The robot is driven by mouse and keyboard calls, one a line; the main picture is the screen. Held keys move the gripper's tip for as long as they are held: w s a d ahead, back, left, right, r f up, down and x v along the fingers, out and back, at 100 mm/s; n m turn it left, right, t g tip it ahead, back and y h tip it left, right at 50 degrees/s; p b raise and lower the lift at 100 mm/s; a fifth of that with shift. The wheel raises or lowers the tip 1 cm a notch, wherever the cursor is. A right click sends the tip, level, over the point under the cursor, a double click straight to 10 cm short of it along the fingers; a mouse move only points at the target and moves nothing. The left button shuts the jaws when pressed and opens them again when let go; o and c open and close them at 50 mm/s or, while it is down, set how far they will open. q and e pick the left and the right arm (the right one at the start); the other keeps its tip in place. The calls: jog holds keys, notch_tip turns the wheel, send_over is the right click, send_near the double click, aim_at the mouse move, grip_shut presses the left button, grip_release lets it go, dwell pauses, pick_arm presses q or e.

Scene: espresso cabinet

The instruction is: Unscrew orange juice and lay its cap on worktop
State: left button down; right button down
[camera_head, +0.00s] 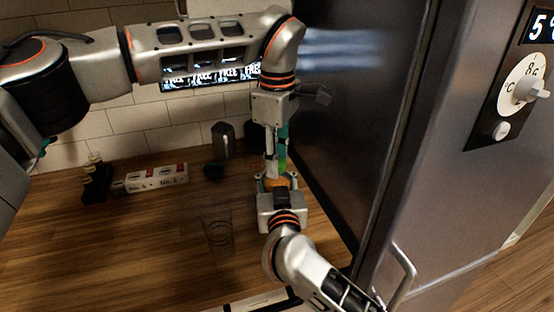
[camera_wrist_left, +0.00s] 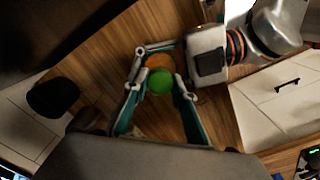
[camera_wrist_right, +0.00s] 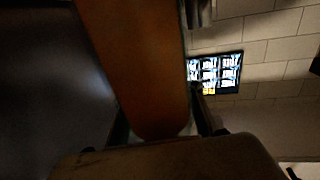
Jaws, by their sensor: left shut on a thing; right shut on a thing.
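The orange juice bottle (camera_head: 274,184) stands out in orange between the fingers of my right gripper (camera_head: 276,180), which is shut on it. It fills the middle of the right wrist view (camera_wrist_right: 135,70). Its green cap (camera_wrist_left: 160,83) is between the fingertips of my left gripper (camera_wrist_left: 158,88), which points down from above and is shut on it. The cap shows just above the orange in the head view (camera_head: 282,166). The fingers hide the joint, so I cannot tell whether cap and bottle still touch. The wooden worktop (camera_head: 150,225) lies below.
A clear glass (camera_head: 217,238) stands on the worktop to the left of my right gripper. A white box (camera_head: 157,178), a dark holder (camera_head: 95,182) and a grey jug (camera_head: 223,140) are near the tiled wall. A tall steel cabinet (camera_head: 430,150) is close on the right. The left worktop is clear.

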pick_arm(q)
jog(key=c, duration=1.6)
grip_release()
jog(key=shift+c, duration=0.2)
jog(key=shift+r, duration=0.1)
notch_tip(320, 180, up, 4)
jog(key=shift+r, duration=0.1)
jog(key=shift+s+r, duration=0.1)
jog(key=shift+r, duration=0.05)
jog(key=shift+c, duration=0.6)
notch_tip(320, 180, up, 3)
jog(key=m, duration=0.5)
jog(key=shift+f, duration=3.9)
